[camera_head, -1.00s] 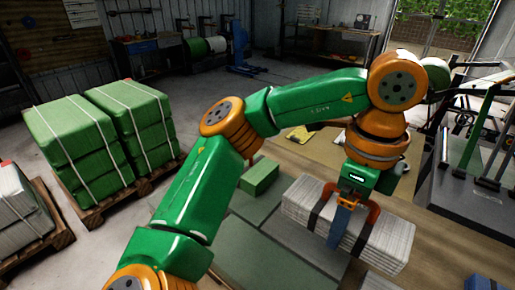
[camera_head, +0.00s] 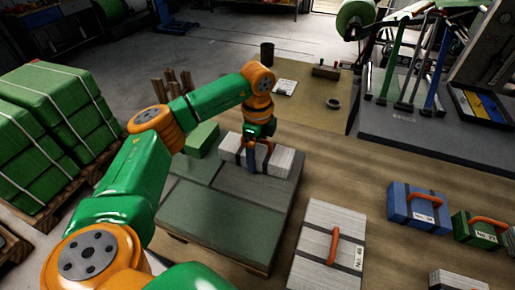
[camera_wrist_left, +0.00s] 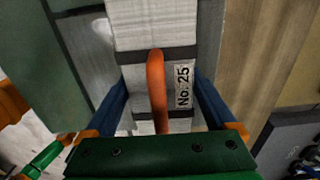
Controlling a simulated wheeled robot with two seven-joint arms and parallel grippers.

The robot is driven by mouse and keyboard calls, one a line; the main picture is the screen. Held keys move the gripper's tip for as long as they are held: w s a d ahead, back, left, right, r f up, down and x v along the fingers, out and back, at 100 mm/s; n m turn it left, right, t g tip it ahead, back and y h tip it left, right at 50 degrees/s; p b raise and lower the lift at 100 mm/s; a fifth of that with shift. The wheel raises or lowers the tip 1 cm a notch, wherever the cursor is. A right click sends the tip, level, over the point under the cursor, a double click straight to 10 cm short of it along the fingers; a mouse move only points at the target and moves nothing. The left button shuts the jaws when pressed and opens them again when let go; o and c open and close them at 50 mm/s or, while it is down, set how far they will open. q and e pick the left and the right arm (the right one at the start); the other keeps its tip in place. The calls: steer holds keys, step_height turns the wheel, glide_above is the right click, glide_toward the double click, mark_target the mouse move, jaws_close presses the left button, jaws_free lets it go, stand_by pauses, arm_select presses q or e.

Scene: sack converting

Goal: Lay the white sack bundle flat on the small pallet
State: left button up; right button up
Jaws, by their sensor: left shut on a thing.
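A white sack bundle (camera_head: 283,163) with dark straps and an orange handle is at the far right part of the small pallet (camera_head: 215,221), which has a grey-green top. It looks about level; I cannot tell whether it touches the pallet. My left gripper (camera_head: 252,160) is above it, shut on the bundle. In the left wrist view the bundle (camera_wrist_left: 150,30) shows a label "No. 25", and its orange handle (camera_wrist_left: 156,90) lies between the blue fingers of the gripper (camera_wrist_left: 160,112). My right gripper is not in view.
A green bundle (camera_head: 201,139) lies on the pallet's far left, beside the white one. Another white bundle (camera_head: 325,243), "No. 48", lies right of the pallet. Blue (camera_head: 418,208) and green (camera_head: 480,229) bundles stand farther right. Stacked green sacks (camera_head: 50,115) stand at left.

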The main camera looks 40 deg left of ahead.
arm_select(q)
steer(key=shift+f, duration=0.2)
steer(key=o, duration=1.2)
steer(key=shift+r, duration=0.7)
step_height(320, 180, up, 6)
steer(key=shift+f+b, duration=0.2)
steer(key=shift+b, duration=0.65)
step_height(320, 180, up, 6)
steer(key=shift+f+p, duration=0.2)
steer(key=shift+p, duration=0.6)
steer(key=shift+f, duration=0.1)
